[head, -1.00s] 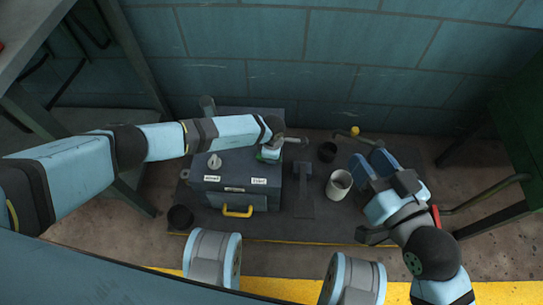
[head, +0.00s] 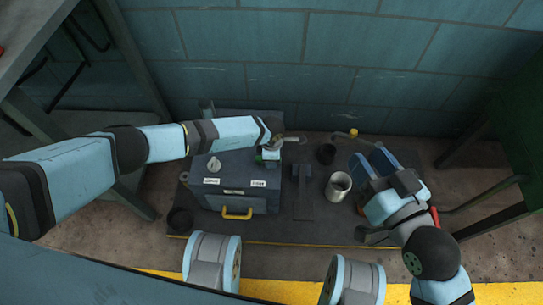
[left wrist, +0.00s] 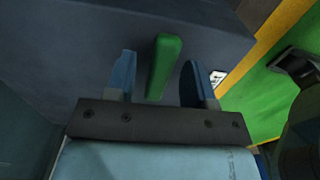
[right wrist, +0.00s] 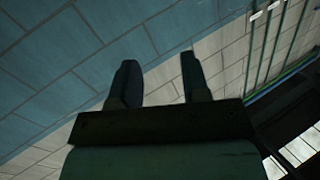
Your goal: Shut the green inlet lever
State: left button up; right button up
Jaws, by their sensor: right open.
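The green inlet lever (left wrist: 164,66) stands out from the dark grey box face in the left wrist view. My left gripper (left wrist: 159,62) is open, with one blue finger on each side of the lever and a visible gap to both. In the head view my left gripper (head: 270,152) is at the back right corner of the grey box (head: 235,197), and only a bit of green (head: 259,158) shows beside it. My right gripper (head: 374,166) is open and empty, away to the right of the box; its fingers show apart in the right wrist view (right wrist: 158,75).
The box has a yellow handle (head: 236,213), a pale knob (head: 213,163) and white labels on top. A white cup (head: 338,187), a dark cup (head: 326,153) and a dark upright fixture (head: 302,180) stand to its right. A tiled wall (head: 330,60) closes the back.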

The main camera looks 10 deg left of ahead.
pick_arm(q)
notch_tip(320, 180, up, 14)
jog(key=p, duration=0.5)
jog(key=shift+p, duration=0.3)
pick_arm(e)
notch_tip(320, 180, up, 8)
jog(key=t, duration=0.3)
jog(key=shift+s+d+m, duration=0.2)
jog(key=shift+d+m, duration=0.15)
jog(key=shift+m, duration=0.05)
pick_arm(q)
jog(key=shift+f, duration=0.1)
